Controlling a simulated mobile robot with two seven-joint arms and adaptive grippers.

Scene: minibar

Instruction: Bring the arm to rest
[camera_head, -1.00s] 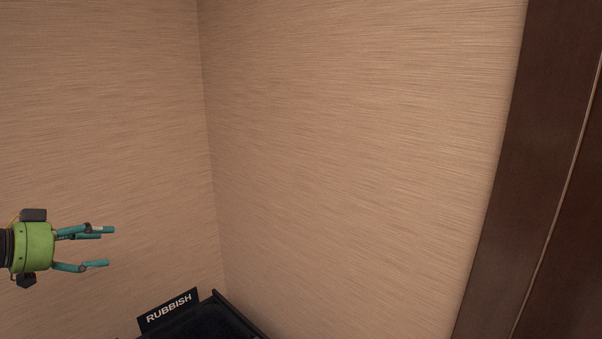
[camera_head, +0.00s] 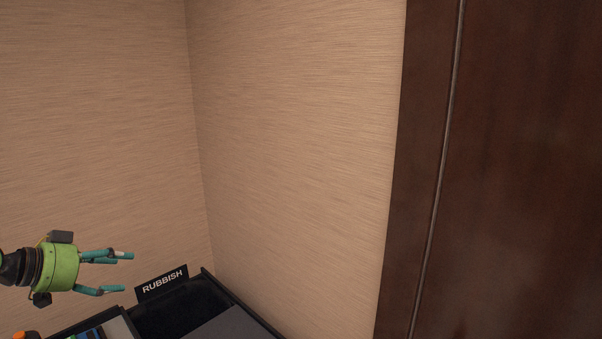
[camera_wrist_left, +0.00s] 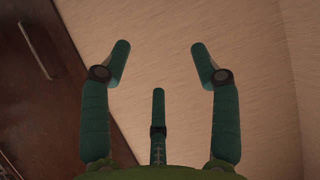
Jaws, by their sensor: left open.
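My left gripper (camera_head: 128,272) comes in from the left in the head view, with a green body and teal fingers. Its fingers are spread and hold nothing. It is in the air in front of the beige wall, above and to the left of the black rubbish bin. In the left wrist view the fingers of the left gripper (camera_wrist_left: 158,62) stand apart with only wall between them. My right gripper is not in view.
A black bin (camera_head: 232,294) with a RUBBISH sign (camera_head: 162,283) stands at the bottom. Partly cut-off coloured items (camera_head: 92,333) lie left of it. Beige walls (camera_head: 290,130) meet in a corner. Dark wood panelling (camera_head: 520,170) fills the right.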

